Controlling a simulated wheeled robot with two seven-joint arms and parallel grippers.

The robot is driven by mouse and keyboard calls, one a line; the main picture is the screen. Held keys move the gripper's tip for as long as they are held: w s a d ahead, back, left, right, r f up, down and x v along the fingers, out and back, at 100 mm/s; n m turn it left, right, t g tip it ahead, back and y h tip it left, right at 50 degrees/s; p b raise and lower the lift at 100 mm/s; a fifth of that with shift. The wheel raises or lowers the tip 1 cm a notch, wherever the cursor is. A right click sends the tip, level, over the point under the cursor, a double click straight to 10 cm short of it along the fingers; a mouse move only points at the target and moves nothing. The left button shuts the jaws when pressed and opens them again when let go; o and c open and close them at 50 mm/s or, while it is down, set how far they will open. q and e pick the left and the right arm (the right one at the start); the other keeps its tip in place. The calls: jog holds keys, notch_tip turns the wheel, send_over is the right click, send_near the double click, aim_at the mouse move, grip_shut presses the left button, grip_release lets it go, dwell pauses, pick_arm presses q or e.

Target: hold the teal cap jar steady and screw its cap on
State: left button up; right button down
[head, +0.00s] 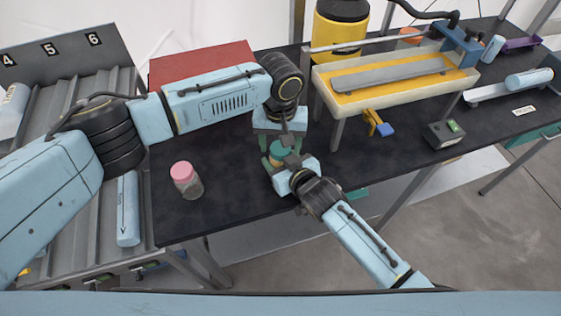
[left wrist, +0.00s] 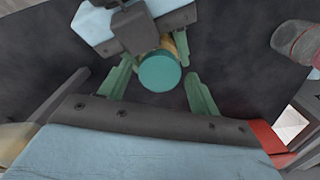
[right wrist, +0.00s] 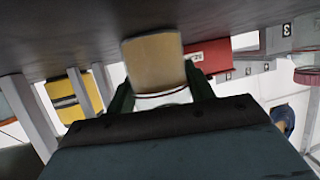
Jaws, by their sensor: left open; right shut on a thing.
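The teal cap (head: 281,147) sits at the top of a jar with tan contents, near the table's front edge. In the left wrist view the cap (left wrist: 160,72) is a round teal disc with a bit of the tan jar (left wrist: 181,45) behind it. My left gripper (head: 281,142) points down over the cap, its fingers open on either side with gaps. My right gripper (head: 276,166) is shut on the jar from the front. In the right wrist view the tan jar body (right wrist: 155,62) stands between its fingers; the cap is hidden there. I cannot tell how far the cap is threaded.
A pink-capped jar (head: 187,180) stands to the left on the dark table (head: 225,215). A red box (head: 200,62) lies behind my left arm. A yellow-topped machine (head: 390,80) and a small grey box with a green button (head: 444,133) are at the right.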

pick_arm(q)
jog(key=shift+f, duration=0.1)
jog(key=shift+c, duration=0.4)
jog(key=c, duration=0.9)
jog(key=shift+m, duration=1.6)
jog(key=o, duration=1.1)
jog(key=shift+c, duration=0.2)
jog(key=shift+r, duration=2.3)
jog(key=shift+c, duration=0.4)
